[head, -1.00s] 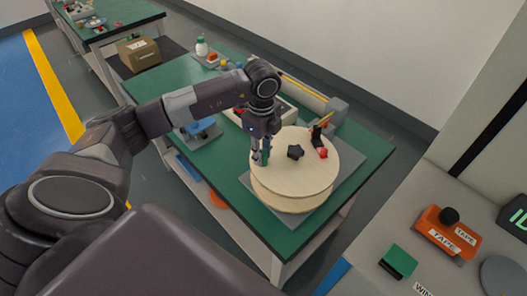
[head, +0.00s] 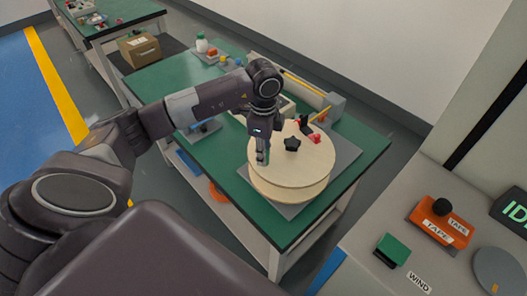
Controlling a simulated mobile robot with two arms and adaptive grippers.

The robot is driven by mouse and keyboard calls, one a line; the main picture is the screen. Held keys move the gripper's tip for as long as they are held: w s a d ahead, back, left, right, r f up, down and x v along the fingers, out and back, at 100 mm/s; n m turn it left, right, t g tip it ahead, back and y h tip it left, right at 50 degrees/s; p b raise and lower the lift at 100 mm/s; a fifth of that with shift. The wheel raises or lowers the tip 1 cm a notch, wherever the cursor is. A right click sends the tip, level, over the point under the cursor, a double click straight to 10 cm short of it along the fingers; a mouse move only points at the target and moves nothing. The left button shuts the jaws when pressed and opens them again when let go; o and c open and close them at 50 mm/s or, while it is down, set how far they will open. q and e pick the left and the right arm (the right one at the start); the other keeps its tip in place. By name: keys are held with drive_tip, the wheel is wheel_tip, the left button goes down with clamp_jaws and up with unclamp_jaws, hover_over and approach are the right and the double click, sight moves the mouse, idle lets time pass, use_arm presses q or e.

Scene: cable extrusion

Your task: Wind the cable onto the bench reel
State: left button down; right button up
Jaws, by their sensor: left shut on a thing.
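The bench reel (head: 318,165) is a pale wooden drum with two round flanges, on a grey plate (head: 346,157) on the green bench. A black star knob (head: 292,144) is at its centre. A red piece (head: 314,138) and a black piece (head: 304,123) stand near its far right rim. My left gripper (head: 262,160) points down at the reel's left rim, shut on a small upright handle there, mostly hidden by the fingers. I cannot make out cable between the flanges. My right gripper is out of view.
The green bench (head: 165,80) holds small parts, a white bottle (head: 202,43) and a grey block (head: 333,107) behind the reel. A cardboard box (head: 139,50) is further back.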

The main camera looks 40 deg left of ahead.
use_arm(q)
drive_tip(key=shift+r, duration=0.1)
drive_tip(key=c, duration=1.7)
unclamp_jaws()
wheel_tip(320, 180, up, 12)
